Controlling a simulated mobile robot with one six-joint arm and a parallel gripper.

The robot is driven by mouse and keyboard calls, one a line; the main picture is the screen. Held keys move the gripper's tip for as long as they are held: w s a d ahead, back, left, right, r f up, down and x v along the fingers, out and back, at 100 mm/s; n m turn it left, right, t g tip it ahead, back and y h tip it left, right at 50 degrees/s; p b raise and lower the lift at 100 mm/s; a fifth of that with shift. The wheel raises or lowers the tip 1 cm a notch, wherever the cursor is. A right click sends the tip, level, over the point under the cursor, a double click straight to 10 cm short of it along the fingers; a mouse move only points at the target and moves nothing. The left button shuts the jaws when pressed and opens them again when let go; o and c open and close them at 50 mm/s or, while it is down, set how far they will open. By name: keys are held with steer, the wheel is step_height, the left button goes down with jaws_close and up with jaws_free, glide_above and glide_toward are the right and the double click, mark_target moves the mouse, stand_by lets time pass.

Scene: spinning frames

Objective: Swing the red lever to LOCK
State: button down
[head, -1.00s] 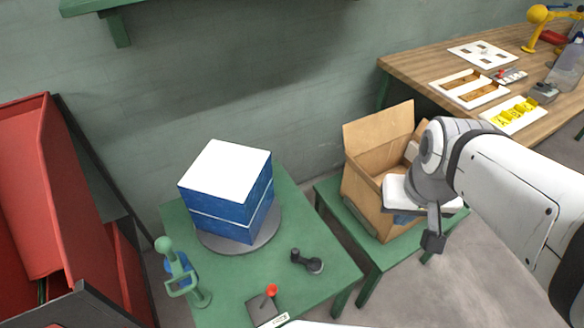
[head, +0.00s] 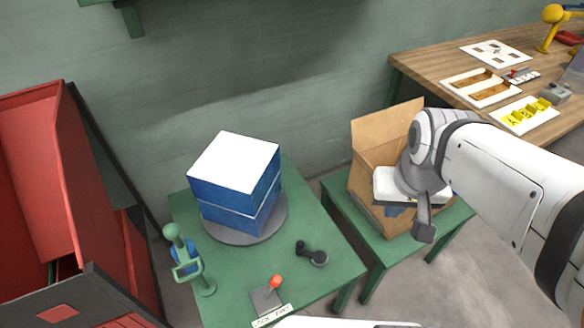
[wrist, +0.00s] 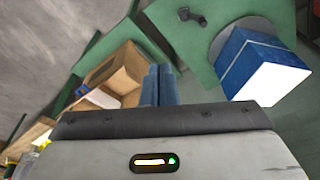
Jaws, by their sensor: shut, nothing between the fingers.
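The red lever (head: 275,282) has a red knob on a grey base near the front edge of the green table, with a small white label (head: 272,318) in front of it. The label's words are too small to read surely. My gripper (head: 424,233) hangs to the right of the lever, over the gap near the cardboard box, well apart from the lever. In the wrist view, my gripper (wrist: 158,75) shows its two blue-grey fingers side by side, shut and empty. The lever is not seen in the wrist view.
On the green table (head: 325,285) a blue-and-white box (head: 234,180) stands on a grey round plate. A black crank-like part (head: 312,255) and a green stand (head: 186,262) are nearby. An open cardboard box (head: 368,190) sits on a second green table. A red cabinet (head: 40,190) is at left.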

steer(key=w+a+f+m+g+y+b, duration=0.1)
steer(key=w+a+f+m+g+b, duration=0.1)
steer(key=f+b, duration=0.5)
steer(key=w+a+f+m+g+y+b, duration=0.2)
steer(key=w+a+f+b, duration=0.3)
steer(key=f, duration=1)
steer(key=w+a+f+m+g+y+b, duration=0.2)
steer(key=a+f+b, duration=0.5)
steer(key=f, duration=0.4)
steer(key=shift+w+a+g+b, duration=0.15)
steer(key=shift+w+g+b, duration=0.6)
steer(key=shift+w, duration=0.5)
steer(key=b, duration=0.4)
glide_toward(270, 289)
steer(key=shift+w+f, duration=0.2)
steer(key=shift+f, duration=1.7)
steer(key=shift+a, duration=0.1)
steer(key=shift+r, duration=0.15)
